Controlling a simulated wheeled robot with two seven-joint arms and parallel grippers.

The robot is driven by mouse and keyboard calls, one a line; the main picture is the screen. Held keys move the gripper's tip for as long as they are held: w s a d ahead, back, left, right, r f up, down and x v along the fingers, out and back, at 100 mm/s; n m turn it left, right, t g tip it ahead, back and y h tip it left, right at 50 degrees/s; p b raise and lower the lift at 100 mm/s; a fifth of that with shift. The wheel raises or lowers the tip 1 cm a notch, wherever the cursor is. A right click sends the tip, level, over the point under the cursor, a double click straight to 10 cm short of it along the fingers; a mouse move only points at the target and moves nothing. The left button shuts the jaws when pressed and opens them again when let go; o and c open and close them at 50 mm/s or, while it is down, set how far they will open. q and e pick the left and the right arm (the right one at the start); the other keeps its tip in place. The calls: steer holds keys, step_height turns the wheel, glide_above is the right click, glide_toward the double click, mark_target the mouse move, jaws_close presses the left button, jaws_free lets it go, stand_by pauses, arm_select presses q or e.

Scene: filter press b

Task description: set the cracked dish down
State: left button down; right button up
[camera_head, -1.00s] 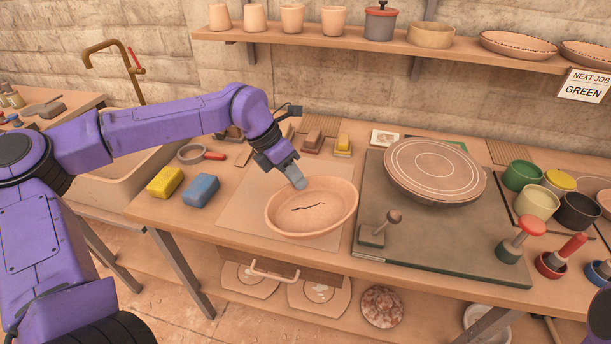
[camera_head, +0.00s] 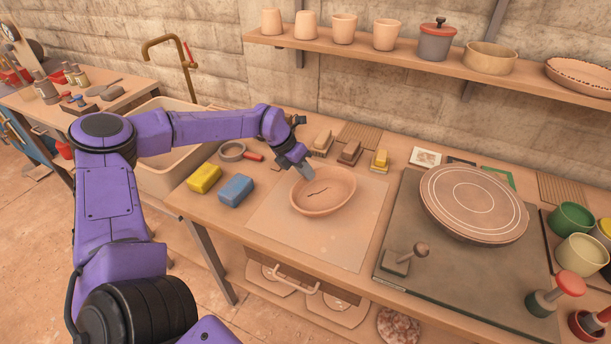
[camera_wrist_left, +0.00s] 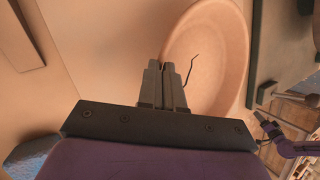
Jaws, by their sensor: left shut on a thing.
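The cracked dish (camera_head: 335,199) is a shallow oval clay dish with a dark crack in its floor. In the head view it is over the back part of a pale board (camera_head: 310,237) on the bench. I cannot tell whether its base touches the board. My left gripper (camera_head: 308,174) is shut on the dish's back-left rim. The wrist view shows the fingers (camera_wrist_left: 163,85) at the rim of the dish (camera_wrist_left: 215,60), with the crack beside them. A small purple arm with a dark end (camera_wrist_left: 266,128) shows at the right of the wrist view, its jaws too small to read.
Yellow (camera_head: 204,178) and blue (camera_head: 236,190) sponges lie left of the board. Several brushes or blocks (camera_head: 349,153) stand behind it. A dark slab (camera_head: 460,275) with a round wheel (camera_head: 474,203) is to the right. The board's front is bare.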

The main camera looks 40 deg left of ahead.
mark_target(305, 179)
arm_select(q)
steer(key=f, duration=0.1)
steer(key=f+p, duration=0.1)
steer(key=shift+a+f, duration=0.2)
steer(key=shift+f, duration=0.1)
steer(key=shift+d+f, duration=0.1)
steer(key=shift+f, duration=0.35)
steer(key=c, duration=1.3)
jaws_free()
steer(key=v, duration=1.2)
steer(key=shift+r, duration=0.1)
